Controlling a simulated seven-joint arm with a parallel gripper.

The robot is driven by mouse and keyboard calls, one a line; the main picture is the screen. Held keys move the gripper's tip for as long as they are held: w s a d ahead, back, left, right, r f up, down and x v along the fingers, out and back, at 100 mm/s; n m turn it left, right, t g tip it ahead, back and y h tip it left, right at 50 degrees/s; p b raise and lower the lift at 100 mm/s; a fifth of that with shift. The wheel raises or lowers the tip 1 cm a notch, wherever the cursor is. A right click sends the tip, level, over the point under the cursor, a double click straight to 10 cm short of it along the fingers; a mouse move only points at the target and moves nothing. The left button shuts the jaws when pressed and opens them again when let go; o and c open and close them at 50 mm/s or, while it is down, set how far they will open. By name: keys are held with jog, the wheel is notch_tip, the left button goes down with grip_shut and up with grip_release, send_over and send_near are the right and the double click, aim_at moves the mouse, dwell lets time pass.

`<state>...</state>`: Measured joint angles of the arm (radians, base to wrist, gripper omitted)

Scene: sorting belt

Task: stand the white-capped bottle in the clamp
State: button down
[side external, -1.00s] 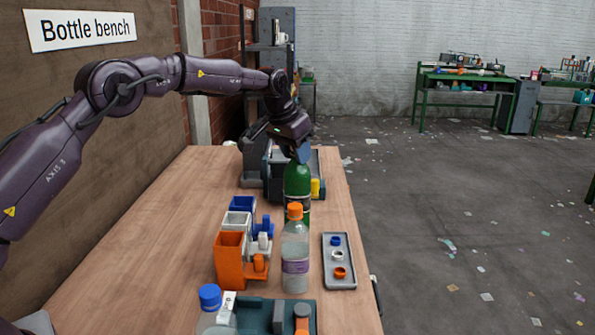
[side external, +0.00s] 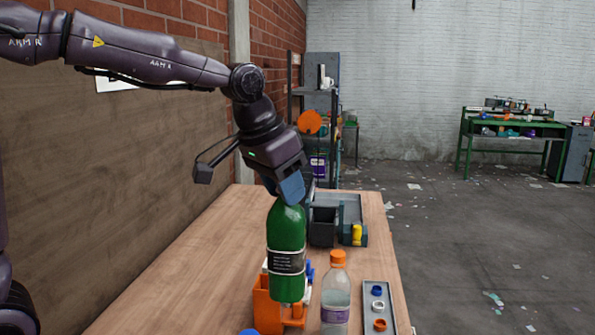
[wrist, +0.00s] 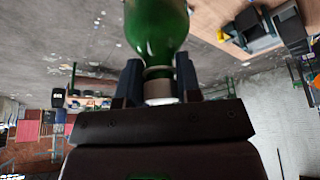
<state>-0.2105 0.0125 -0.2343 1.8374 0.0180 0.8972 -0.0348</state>
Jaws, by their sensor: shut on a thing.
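The green bottle (side external: 287,238) has a dark label and hangs nearly upright below my gripper (side external: 288,195). In the wrist view my gripper (wrist: 159,82) is shut around its neck, with a pale whitish cap (wrist: 160,91) between the blue fingers. The bottle's body also shows in the wrist view (wrist: 157,28). In the side view its lower part overlaps the orange holder; I cannot tell its exact height above the bench. A grey and teal fixture with a yellow part (side external: 358,235) stands behind; I cannot tell whether it is the clamp.
An orange-capped clear bottle (side external: 336,300) stands to the right of the held bottle. An orange holder (side external: 268,312) is below it. A grey tray (side external: 368,290) with blue, white and orange caps lies at the right edge. The bench's left side (side external: 190,285) is clear.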

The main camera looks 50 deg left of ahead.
aim_at(284, 288)
jog(key=shift+s+d+f, duration=0.15)
jog(key=shift+s+f, duration=0.1)
jog(key=shift+f, duration=0.2)
notch_tip(284, 288, down, 16)
jog(key=shift+f, duration=0.15)
dwell(0.5)
jog(key=shift+f, duration=0.25)
dwell(0.6)
jog(key=shift+f, duration=0.6)
jog(key=c, duration=0.7)
grip_release()
jog(key=shift+c, duration=0.2)
